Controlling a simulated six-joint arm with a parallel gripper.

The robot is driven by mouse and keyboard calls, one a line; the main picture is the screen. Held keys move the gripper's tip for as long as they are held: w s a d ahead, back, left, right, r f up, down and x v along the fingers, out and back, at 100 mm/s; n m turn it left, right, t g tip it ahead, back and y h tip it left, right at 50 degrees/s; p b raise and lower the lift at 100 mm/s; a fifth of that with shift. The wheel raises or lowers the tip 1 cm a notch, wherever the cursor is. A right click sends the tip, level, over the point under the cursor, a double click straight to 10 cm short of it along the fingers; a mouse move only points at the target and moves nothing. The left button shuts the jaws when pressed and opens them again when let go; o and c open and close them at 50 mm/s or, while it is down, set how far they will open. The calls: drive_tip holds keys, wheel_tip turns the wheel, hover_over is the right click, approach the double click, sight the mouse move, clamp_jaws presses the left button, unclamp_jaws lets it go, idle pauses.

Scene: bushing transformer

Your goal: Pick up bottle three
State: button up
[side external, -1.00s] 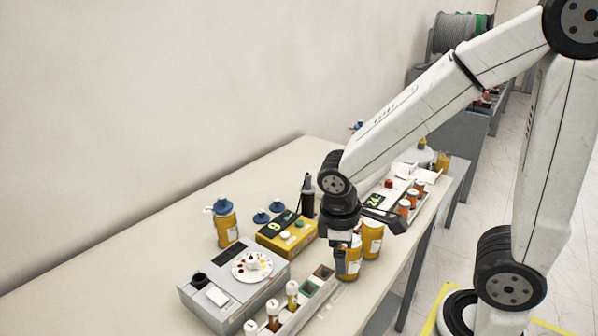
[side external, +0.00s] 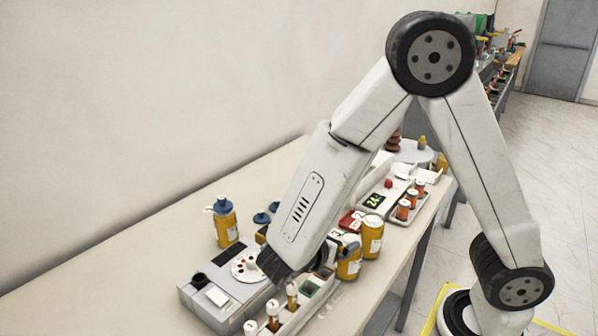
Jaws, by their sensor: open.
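Two amber bottles with white labels stand side by side near the table's front edge, a nearer one (side external: 349,264) and one with a pale cap (side external: 372,238). Another amber bottle with a blue cap (side external: 226,224) stands at the back left. I cannot read which is bottle three. My forearm hides most of my gripper (side external: 346,241). A small dark grey part of it seems to show at the top of the nearer bottle; contact cannot be made out. It is open, and no bottle is seen lifted.
A grey device with a white dial (side external: 246,266) and a rack of small vials (side external: 292,296) stand at the front left. My forearm covers the table's middle.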

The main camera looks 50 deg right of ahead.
drive_tip(key=shift+f, duration=1.7)
drive_tip(key=shift+d, duration=0.15)
drive_tip(key=shift+x, duration=1.2)
drive_tip(key=shift+f, duration=0.1)
drive_tip(key=shift+x, duration=2.55)
drive_tip(key=shift+c, duration=0.2)
clamp_jaws()
